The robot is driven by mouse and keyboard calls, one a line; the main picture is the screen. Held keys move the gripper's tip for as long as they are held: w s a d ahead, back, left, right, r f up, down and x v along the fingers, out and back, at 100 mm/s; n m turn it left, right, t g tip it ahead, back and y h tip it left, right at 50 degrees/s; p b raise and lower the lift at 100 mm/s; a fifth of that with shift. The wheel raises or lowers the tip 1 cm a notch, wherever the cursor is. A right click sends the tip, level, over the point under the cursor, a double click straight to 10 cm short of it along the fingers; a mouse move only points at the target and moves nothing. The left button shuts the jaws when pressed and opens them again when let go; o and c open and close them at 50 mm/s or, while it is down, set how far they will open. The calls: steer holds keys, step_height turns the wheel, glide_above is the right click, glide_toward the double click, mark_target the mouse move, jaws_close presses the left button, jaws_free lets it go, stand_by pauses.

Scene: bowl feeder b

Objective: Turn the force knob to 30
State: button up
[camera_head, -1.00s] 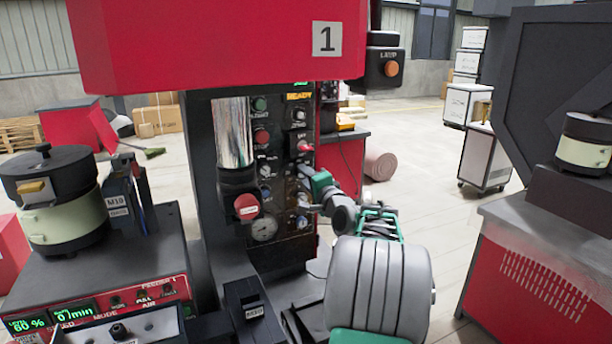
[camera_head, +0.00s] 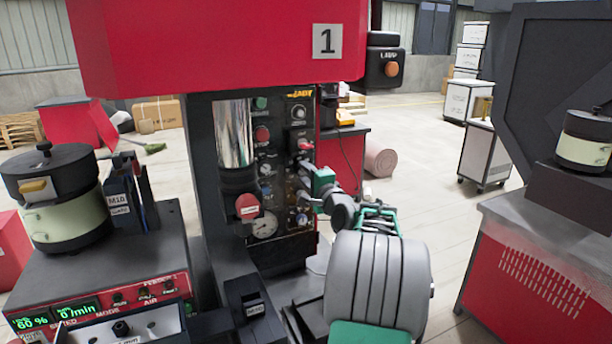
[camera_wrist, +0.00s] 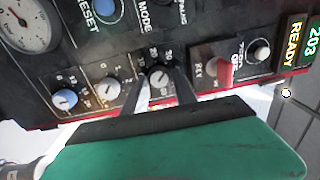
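A small grey-white knob (camera_wrist: 159,77) on the dark control panel (camera_wrist: 112,55) has a numbered scale around it, with what looks like 20 and 30 near its upper side. I take it for the force knob, but its name is not readable. My gripper (camera_wrist: 161,82) reaches the panel with one finger on each side of this knob. The fingers are apart, and I cannot tell whether they press on it. The knob's pointer is too small to read. In the head view my gripper (camera_head: 308,198) is at the panel's right side and hides the knob.
Two other knobs, one blue (camera_wrist: 65,99) and one pale (camera_wrist: 108,88), lie left of my gripper.

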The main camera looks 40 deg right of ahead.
steer(key=o, duration=0.3)
steer(key=shift+o, duration=0.2)
steer(key=b+v, duration=0.2)
steer(key=v, duration=0.5)
steer(key=shift+s+a, duration=0.2)
steer(key=shift+s, duration=0.2)
